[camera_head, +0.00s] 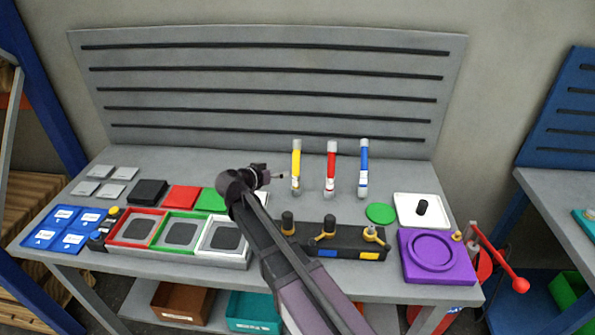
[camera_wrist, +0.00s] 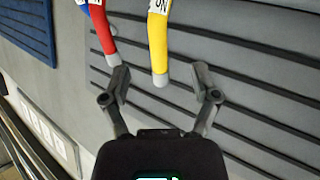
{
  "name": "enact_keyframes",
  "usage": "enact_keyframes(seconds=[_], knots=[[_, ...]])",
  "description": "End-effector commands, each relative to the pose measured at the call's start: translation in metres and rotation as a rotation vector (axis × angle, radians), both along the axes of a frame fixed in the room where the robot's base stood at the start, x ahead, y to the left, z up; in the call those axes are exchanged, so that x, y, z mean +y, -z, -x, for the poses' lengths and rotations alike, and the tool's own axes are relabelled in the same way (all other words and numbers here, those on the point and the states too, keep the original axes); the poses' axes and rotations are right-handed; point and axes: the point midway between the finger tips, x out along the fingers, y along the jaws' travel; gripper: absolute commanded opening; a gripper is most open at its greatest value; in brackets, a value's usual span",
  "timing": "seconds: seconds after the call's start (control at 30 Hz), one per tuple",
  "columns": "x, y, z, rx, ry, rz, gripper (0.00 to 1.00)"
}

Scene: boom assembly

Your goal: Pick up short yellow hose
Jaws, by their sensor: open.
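The short yellow hose (camera_head: 296,160) stands upright on the grey table, with pale ends and a white label. In the wrist view the yellow hose (camera_wrist: 159,50) lies ahead of my gripper (camera_wrist: 160,76), its pale end at the gap between the fingertips. My gripper (camera_head: 279,175) is open, left of the hose's lower part in the head view. Nothing is clamped between the fingers. I cannot tell whether a finger touches the hose.
A red hose (camera_head: 331,166) and a blue hose (camera_head: 363,166) stand upright to the right. A slotted grey panel (camera_head: 262,84) rises behind. A black fixture (camera_head: 341,240) with yellow fittings, coloured trays and a purple block (camera_head: 435,272) occupy the table's front.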

Motion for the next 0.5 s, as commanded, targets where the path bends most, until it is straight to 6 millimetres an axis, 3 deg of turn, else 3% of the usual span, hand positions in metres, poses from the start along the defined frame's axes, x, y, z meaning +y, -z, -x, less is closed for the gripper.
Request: enact_keyframes(seconds=[0.2,0.5], knots=[[-0.017,0.013,-0.023,-0.001,0.001,0.0,0.78],[-0.024,0.015,-0.031,0.0,0.001,0.0,0.78]])
